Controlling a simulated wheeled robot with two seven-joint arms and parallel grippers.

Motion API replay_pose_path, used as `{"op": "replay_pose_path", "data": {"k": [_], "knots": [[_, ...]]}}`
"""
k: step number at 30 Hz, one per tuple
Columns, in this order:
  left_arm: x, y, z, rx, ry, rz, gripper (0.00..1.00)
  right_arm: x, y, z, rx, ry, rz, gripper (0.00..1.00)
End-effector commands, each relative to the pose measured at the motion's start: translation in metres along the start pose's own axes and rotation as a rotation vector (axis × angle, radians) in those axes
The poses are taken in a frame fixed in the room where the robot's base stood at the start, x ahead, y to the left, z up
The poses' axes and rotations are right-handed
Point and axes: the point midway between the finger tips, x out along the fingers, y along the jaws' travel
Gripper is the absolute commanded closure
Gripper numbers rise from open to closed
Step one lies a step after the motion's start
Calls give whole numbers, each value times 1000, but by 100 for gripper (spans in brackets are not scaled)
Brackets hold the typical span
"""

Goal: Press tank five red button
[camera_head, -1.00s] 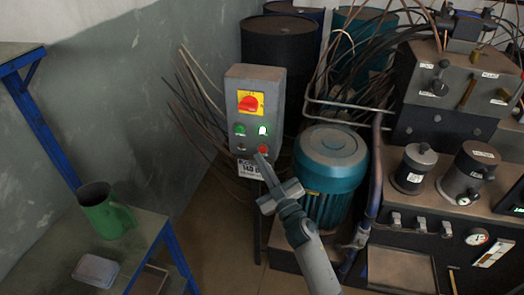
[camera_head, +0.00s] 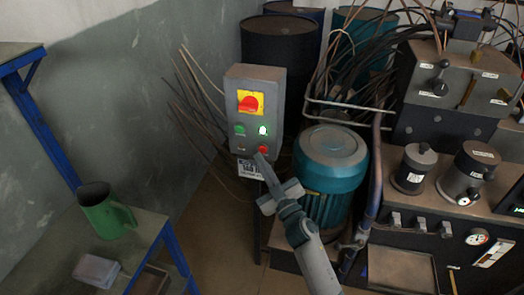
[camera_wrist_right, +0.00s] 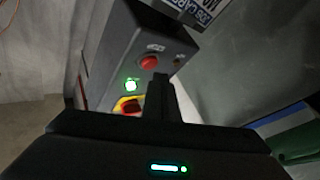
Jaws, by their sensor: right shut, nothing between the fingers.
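The grey control box (camera_head: 237,93) stands upright left of the teal motor. Its red button (camera_head: 263,149) is at the lower right of the face, below a lit green lamp (camera_head: 263,130). In the right wrist view the red button (camera_wrist_right: 149,62) shows just above the dark finger tip. My right gripper (camera_head: 261,158) is shut and empty, its tip just below the red button in the head view. I cannot tell whether it touches the button. A white label (camera_head: 248,168) hangs under the box, partly behind the finger. My left gripper is not in view.
A larger red rotary switch on a yellow plate (camera_head: 257,97) and a green button (camera_head: 239,130) share the box face. The teal motor (camera_head: 331,170) and a bent pipe (camera_head: 376,180) stand close right of my arm. A green jug (camera_head: 103,212) stands on the left bench.

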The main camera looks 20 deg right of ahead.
Motion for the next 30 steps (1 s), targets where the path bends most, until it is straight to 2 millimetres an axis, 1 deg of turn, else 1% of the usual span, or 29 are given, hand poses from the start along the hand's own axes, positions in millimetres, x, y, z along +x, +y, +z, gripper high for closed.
{"op": "replay_pose_path", "data": {"k": [15,30], "knots": [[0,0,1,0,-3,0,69,6,4,4,1,0,0,100],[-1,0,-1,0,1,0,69,6,5,4,0,0,0,100]]}}
